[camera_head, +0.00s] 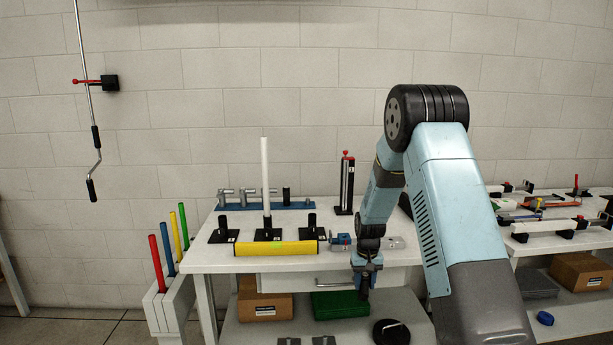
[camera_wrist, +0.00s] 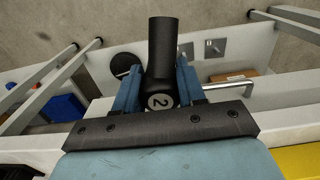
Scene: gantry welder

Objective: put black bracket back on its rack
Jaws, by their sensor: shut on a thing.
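My gripper (camera_head: 364,268) is shut on a black cylindrical piece marked "2", which I take to be the black bracket (camera_wrist: 163,50). The wrist view shows it between my two blue fingers (camera_wrist: 160,90). In the head view its dark end (camera_head: 363,292) hangs below my fingers, in front of the white table's (camera_head: 204,256) front edge. A blue rail (camera_head: 258,206) at the back of the table carries several grey fittings and one black upright piece (camera_head: 286,196). I cannot tell for sure whether this rail is the rack.
Black-based stands (camera_head: 222,237) stand behind a yellow bar (camera_head: 276,248); the middle one carries a tall white tube (camera_head: 265,170). A black upright with a red top (camera_head: 346,185) stands at the back. A cardboard box (camera_head: 265,305) and green box (camera_head: 338,305) are on the lower shelf.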

